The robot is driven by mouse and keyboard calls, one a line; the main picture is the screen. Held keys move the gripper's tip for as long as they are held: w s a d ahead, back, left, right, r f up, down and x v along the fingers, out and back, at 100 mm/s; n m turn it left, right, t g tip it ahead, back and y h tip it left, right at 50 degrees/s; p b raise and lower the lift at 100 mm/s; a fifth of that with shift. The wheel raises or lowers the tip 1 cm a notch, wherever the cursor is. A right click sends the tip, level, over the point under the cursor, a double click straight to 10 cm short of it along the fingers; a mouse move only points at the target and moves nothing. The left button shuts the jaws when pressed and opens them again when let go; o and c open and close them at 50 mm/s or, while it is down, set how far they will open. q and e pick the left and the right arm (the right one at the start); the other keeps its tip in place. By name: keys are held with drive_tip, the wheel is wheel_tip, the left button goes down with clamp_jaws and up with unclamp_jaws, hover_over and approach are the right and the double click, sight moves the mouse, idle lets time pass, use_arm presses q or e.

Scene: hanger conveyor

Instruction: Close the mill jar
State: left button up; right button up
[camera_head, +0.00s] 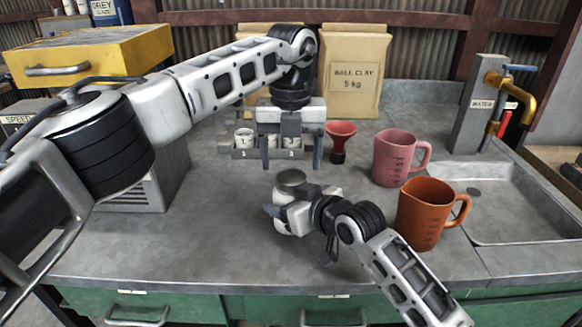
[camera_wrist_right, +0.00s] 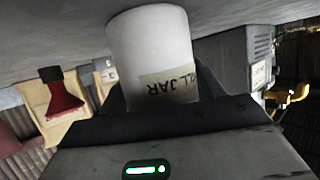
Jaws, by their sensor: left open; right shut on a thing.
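The white mill jar (camera_wrist_right: 150,45) stands on the counter, its lettered label upside down in the right wrist view. In the head view a round grey metallic top (camera_head: 291,177) shows at the jar's place; I cannot tell how firmly it sits. My right gripper (camera_head: 283,212) is shut on the jar from the front, and its dark fingers flank the jar in the right wrist view (camera_wrist_right: 160,100). They hide the jar's upper end there. My left gripper (camera_head: 291,158) is open, fingers pointing down, behind and above the jar in the picture, with nothing seen between the fingers.
A rack (camera_head: 240,154) with numbered white cups stands behind my left gripper. A pink jug (camera_head: 396,158) and an orange jug (camera_head: 424,215) stand right, beside the sink (camera_head: 510,235). The counter's front left is clear.

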use_arm(q)
drive_tip(key=shift+r, duration=0.55)
drive_tip(key=o, duration=0.6)
drive_tip(key=shift+c, duration=0.2)
use_arm(e)
drive_tip(key=o, duration=2)
drive_tip(key=shift+c, duration=0.2)
use_arm(q)
wheel_tip(320, 180, up, 7)
drive_tip(key=shift+r, duration=0.2)
use_arm(e)
drive_tip(key=shift+s+d, duration=0.1)
use_arm(q)
drive_tip(key=shift+r, duration=0.15)
use_arm(e)
drive_tip(key=v, duration=1.5)
drive_tip(key=shift+s+d, duration=0.2)
drive_tip(key=shift+s, duration=0.1)
drive_tip(key=shift+r, duration=0.1)
